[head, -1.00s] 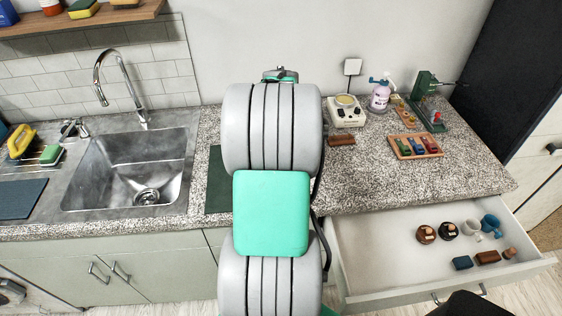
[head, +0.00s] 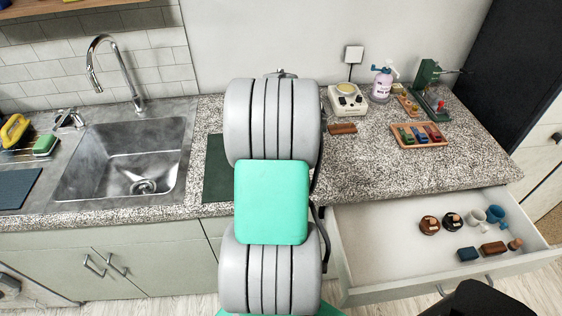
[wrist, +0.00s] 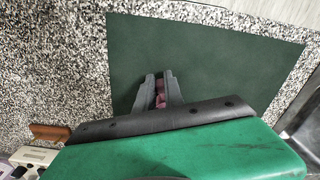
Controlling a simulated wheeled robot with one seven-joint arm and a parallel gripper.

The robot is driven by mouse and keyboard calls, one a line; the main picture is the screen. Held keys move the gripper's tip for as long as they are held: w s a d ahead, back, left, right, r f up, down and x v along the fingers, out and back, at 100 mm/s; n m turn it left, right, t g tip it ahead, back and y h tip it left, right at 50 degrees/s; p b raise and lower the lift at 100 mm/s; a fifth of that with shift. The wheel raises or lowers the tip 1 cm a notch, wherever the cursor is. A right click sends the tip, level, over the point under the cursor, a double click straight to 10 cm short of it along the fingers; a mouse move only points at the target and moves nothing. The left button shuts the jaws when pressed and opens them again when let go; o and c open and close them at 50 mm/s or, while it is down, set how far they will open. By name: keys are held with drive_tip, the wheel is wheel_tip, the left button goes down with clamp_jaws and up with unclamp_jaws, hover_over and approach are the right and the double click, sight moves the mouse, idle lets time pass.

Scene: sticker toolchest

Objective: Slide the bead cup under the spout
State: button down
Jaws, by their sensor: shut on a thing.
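In the wrist view my gripper (wrist: 160,92) is over the dark green mat (wrist: 215,55), its two fingers shut on a small maroon-pink thing (wrist: 160,95). Most of that thing is hidden between the fingers, so I cannot tell whether it is the bead cup. In the head view my arm hides the gripper. A lilac bottle (head: 382,86) with a blue pump top stands at the back right of the counter. I cannot tell which thing bears the spout. A white mug (head: 477,216) and a blue mug (head: 496,214) are in the open drawer.
On the counter are a cream device (head: 347,99), a brown block (head: 342,128), a wooden tray (head: 420,142) and a green stand (head: 428,80). The sink (head: 125,160) is left.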

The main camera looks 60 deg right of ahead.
drive_tip(key=shift+f, duration=0.45)
drive_tip(key=shift+w+d+r, duration=0.15)
drive_tip(key=shift+w+d, duration=0.05)
drive_tip(key=shift+d, duration=0.05)
drive_tip(key=shift+w+d, duration=1.15)
drive_tip(key=shift+d, duration=0.1)
drive_tip(key=shift+f, duration=0.2)
drive_tip(key=c, duration=1.4)
unclamp_jaws()
drive_tip(key=shift+o, duration=0.2)
